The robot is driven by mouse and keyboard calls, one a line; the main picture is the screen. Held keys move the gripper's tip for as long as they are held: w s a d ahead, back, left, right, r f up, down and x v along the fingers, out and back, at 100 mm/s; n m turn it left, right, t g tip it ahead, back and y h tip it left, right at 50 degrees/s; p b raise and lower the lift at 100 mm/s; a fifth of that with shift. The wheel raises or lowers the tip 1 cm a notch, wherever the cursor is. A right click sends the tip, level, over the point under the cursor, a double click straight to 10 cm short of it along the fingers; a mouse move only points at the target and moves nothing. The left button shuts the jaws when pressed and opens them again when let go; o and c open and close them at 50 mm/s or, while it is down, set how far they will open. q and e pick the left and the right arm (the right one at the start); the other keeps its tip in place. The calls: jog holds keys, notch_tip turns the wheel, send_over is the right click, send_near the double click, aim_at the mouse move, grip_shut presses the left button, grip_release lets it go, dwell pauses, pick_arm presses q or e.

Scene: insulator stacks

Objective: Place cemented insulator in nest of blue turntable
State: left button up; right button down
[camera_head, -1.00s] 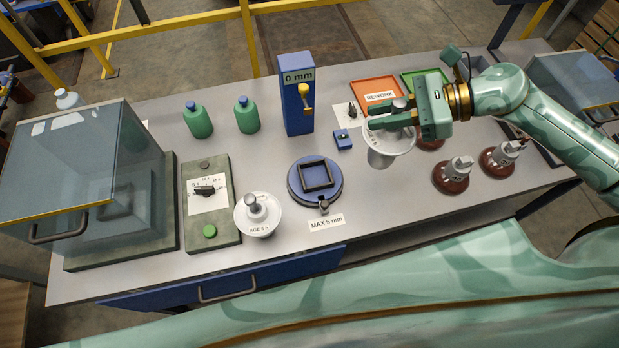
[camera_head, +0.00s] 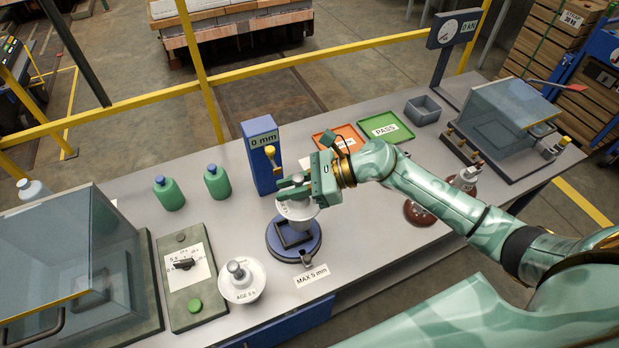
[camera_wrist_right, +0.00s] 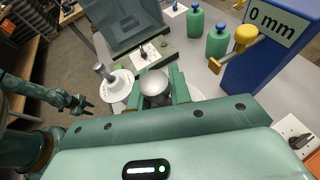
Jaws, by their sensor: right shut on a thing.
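My right gripper (camera_head: 292,186) is shut on a white insulator (camera_head: 299,211), holding it by its top part over the back of the blue turntable (camera_head: 312,248). The turntable's dark square nest (camera_head: 290,238) shows below and in front of the insulator, which partly hides it. Whether they touch is unclear. In the right wrist view the rounded top of the held insulator (camera_wrist_right: 154,84) sits between the fingers. My left gripper (camera_wrist_right: 84,108) shows small at the left of that view, its fingers apart and empty; it is outside the head view.
A second white insulator (camera_head: 241,280) labelled AGE stands left of the turntable. A blue gauge post (camera_head: 262,155) stands close behind the gripper. Green bottles (camera_head: 168,193), a grey switch panel (camera_head: 186,275) and a clear-walled box (camera_head: 65,260) are left. Brown insulators (camera_head: 420,212) are right.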

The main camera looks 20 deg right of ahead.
aim_at(282, 203)
jog(key=shift+w+a+f, duration=0.5)
jog(key=shift+a+f, duration=0.2)
jog(key=shift+f, duration=0.2)
jog(key=shift+w+a+f, duration=0.1)
jog(key=shift+a+f, duration=0.05)
jog(key=shift+f, duration=1.55)
jog(key=shift+f+b, duration=0.1)
jog(key=shift+b, duration=0.25)
jog(key=c, duration=1.6)
grip_release()
jog(key=shift+f, duration=0.2)
jog(key=o, duration=0.3)
jog(key=shift+r, duration=0.1)
jog(key=shift+r, duration=0.2)
jog(key=v, duration=1.2)
